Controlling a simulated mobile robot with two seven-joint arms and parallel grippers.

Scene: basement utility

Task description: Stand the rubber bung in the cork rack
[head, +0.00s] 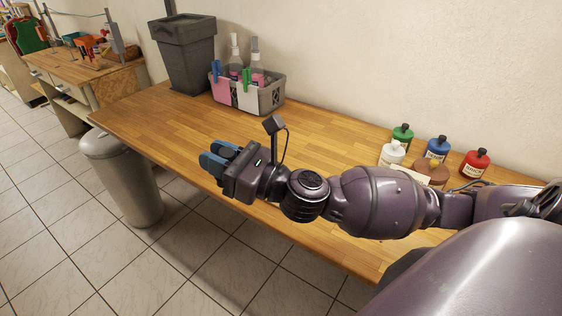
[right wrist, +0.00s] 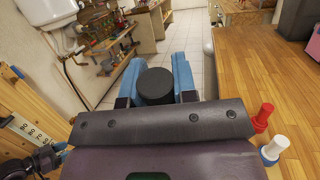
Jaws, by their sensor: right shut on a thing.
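In the head view the bung is hidden by the fingers. I cannot make out the cork rack for certain in either view.
The bench (head: 150,115) has free room left of my gripper. A grey bin (head: 187,55) and a caddy (head: 262,96) stand at its back. Paint bottles (head: 437,147) stand behind my arm. Small red (right wrist: 263,117) and white (right wrist: 273,150) things stand on the bench.

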